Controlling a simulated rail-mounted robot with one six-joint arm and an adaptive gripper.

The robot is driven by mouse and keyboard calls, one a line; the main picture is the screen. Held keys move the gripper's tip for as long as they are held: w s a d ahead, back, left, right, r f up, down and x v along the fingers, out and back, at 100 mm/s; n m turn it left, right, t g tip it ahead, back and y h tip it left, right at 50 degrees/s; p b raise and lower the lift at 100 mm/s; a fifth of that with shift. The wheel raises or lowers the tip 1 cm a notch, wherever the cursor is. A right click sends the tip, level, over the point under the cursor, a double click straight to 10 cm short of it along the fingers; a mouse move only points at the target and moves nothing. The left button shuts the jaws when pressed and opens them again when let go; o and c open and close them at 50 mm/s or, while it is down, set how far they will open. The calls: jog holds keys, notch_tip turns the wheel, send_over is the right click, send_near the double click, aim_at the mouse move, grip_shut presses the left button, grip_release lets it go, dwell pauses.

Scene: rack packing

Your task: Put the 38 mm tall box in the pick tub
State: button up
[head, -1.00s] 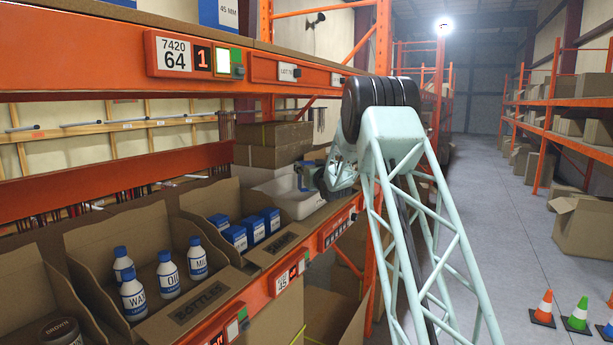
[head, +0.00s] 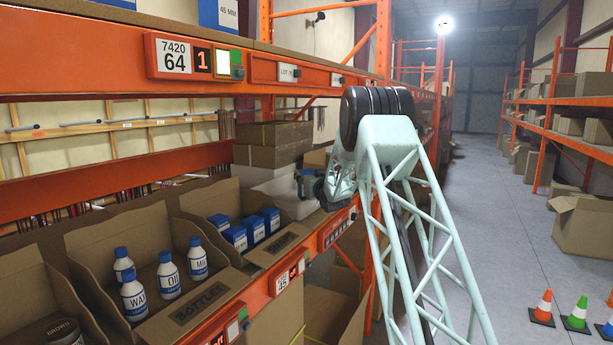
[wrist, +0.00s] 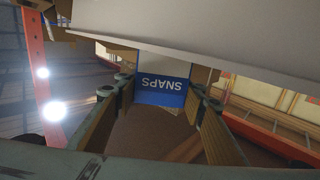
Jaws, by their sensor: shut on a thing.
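My gripper (wrist: 161,86) is shut on a small blue and white box (wrist: 158,98) marked SNAPS, which sits between the two fingers in the wrist view. Its height cannot be read. In the head view my gripper (head: 311,187) is at the shelf, at the right side of the white tub (head: 283,182).
Several blue boxes (head: 254,229) stand in a cardboard bin left of the tub. White bottles (head: 168,274) stand in the bin nearer me. Brown cartons (head: 272,145) are behind the tub.

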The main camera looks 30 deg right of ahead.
jog(key=shift+f+b, duration=0.6)
jog(key=shift+b, duration=0.3)
jog(key=o, duration=1)
jog(key=shift+r+p, duration=0.25)
jog(key=shift+p, duration=0.1)
jog(key=shift+s+r+p, duration=0.1)
jog(key=shift+r+p, duration=0.35)
jog(key=shift+p, duration=0.15)
jog(key=shift+s+a+f+b, duration=0.1)
jog(key=shift+s+a+b, duration=0.3)
jog(key=shift+s, duration=1.55)
jog(key=shift+s+a+r+b, duration=0.1)
jog(key=shift+s+a+b, duration=0.25)
jog(key=shift+s, duration=1.55)
jog(key=shift+s+a+f+b, duration=0.1)
jog(key=shift+s+a+b, duration=0.3)
jog(key=shift+s, duration=1.55)
jog(key=shift+d, duration=0.15)
